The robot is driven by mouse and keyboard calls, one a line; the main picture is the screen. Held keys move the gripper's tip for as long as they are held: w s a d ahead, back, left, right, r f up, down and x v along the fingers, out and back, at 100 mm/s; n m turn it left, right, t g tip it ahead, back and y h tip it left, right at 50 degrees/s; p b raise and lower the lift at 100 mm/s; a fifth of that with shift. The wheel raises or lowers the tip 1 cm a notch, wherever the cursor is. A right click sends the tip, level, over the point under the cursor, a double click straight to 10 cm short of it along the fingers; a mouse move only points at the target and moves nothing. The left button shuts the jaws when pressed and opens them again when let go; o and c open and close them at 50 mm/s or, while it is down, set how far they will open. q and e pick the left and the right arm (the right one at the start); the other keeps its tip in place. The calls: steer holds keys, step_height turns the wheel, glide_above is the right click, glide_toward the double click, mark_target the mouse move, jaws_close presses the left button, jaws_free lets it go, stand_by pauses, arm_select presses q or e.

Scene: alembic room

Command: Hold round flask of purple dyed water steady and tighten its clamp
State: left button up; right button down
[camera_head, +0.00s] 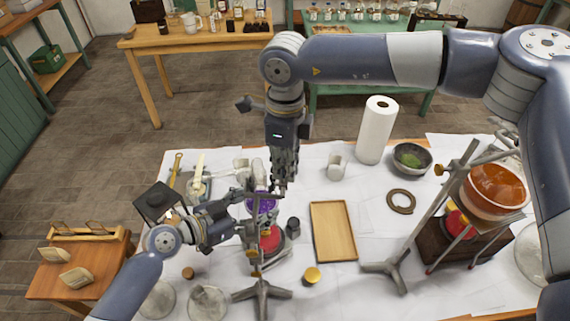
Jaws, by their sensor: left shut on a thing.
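The round flask of purple dyed water (264,204) is held upright in a clamp on a metal stand (262,292), above a red-topped round base (270,240). The grippers and the stand hide much of it. My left gripper (243,218) comes in from the lower left and is shut at the flask's left side; its fingertips are partly hidden by the stand. My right gripper (284,178) points straight down just behind and right of the flask, at the clamp (272,190). Its fingers overlap the clamp, so I cannot tell whether they touch it.
A wooden tray (333,232) lies right of the stand. A paper roll (376,132), a bowl with green matter (411,158) and a brown ring (401,201) are farther right.

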steer(key=shift+m, duration=0.3)
steer(key=m, duration=0.3)
steer(key=shift+m, duration=0.3)
steer(key=m, duration=0.3)
steer(key=shift+s+a+m, duration=0.1)
steer(key=shift+m, duration=0.2)
steer(key=m, duration=0.4)
steer(key=shift+a, duration=0.1)
steer(key=shift+r+m, duration=0.1)
steer(key=shift+m, duration=1.9)
steer(key=c, duration=1.7)
jaws_free()
